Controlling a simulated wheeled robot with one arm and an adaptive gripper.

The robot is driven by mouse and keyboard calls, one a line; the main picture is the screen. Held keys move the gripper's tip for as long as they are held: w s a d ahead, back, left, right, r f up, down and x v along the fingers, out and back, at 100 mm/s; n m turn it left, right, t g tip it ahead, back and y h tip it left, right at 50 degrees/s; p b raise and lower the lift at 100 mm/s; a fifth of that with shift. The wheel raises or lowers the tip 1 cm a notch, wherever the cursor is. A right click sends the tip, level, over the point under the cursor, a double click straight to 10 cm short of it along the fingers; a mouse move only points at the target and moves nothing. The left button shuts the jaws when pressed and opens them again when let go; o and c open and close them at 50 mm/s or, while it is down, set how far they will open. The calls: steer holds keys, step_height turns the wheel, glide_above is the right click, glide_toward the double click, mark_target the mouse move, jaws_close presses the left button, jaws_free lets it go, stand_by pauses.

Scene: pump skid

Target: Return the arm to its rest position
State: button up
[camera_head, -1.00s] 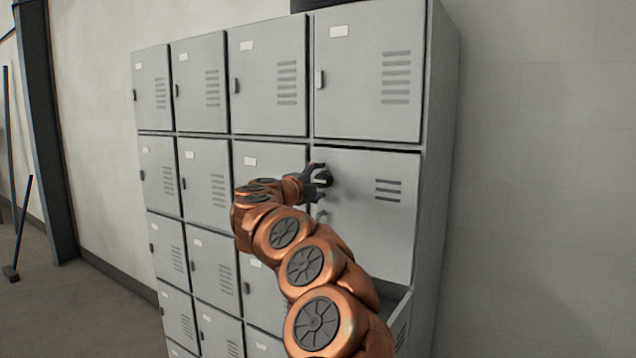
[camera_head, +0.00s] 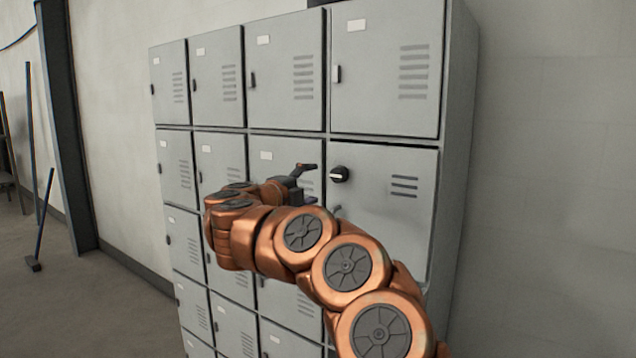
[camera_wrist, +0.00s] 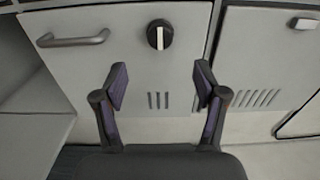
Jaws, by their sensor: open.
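My gripper (camera_head: 301,182) is at the end of my copper-coloured arm, in front of the grey lockers in the head view. In the wrist view its two dark fingers (camera_wrist: 160,88) are spread apart with nothing between them. Ahead of the fingertips is a locker door with a round black knob (camera_wrist: 160,34) that has a white pointer mark. The knob also shows in the head view (camera_head: 339,174), just right of the gripper and apart from it.
The grey locker bank (camera_head: 459,150) stands against a pale wall, with several closed doors. A bar handle (camera_wrist: 73,39) sits left of the knob in the wrist view. Long poles (camera_head: 40,215) lean at the far left. Floor at the left is open.

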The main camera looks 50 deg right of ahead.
steer(key=shift+a, duration=0.4)
stand_by(0.3)
